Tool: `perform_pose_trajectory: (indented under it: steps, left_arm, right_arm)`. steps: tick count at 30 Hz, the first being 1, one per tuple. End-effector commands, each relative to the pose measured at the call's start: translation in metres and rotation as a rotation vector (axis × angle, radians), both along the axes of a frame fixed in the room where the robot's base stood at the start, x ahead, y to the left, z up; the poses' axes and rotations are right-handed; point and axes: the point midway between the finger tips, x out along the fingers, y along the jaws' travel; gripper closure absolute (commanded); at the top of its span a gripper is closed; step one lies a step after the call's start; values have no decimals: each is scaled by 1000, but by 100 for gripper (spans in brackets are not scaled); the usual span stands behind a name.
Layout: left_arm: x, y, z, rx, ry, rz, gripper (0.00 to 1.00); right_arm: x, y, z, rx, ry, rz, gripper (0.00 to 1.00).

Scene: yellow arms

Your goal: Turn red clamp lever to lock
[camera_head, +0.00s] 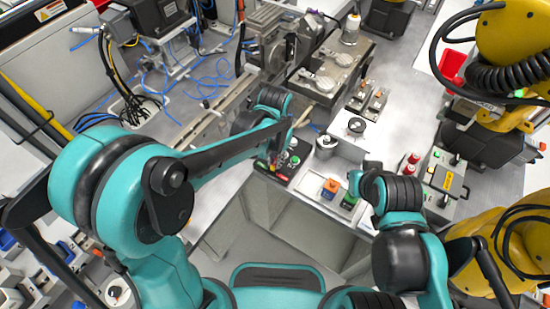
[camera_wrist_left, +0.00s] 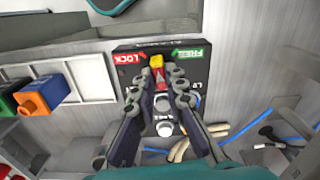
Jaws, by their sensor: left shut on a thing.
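The red clamp lever (camera_wrist_left: 158,68) has a yellow end and stands on a black panel (camera_wrist_left: 120,47). A red LOCK label (camera_wrist_left: 124,59) is at the panel's upper left and a green FREE label (camera_wrist_left: 193,54) at its upper right. In the wrist view the lever lies between the labels. My left gripper (camera_wrist_left: 159,80) is shut on the lever, one finger on each side. In the head view my left gripper (camera_head: 284,138) is small and dark above the panel (camera_head: 284,170). My right arm ends right of the panel; its fingers are not clear.
An orange block (camera_head: 331,186) and a green block (camera_head: 349,200) sit in a white tray right of the panel. They show left in the wrist view. A metal fixture with round parts (camera_head: 325,83) stands behind. Blue hoses (camera_wrist_left: 291,122) lie near the panel.

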Motion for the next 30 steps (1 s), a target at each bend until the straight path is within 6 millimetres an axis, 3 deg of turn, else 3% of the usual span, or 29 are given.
perform_pose_trajectory:
  steps: [15,30]
  left_arm:
    - [0,0,0,0,0,452,100]
    - [0,0,0,0,0,654,100]
  right_arm:
    - [0,0,3,0,0,0,100]
    - [0,0,4,0,0,0,100]
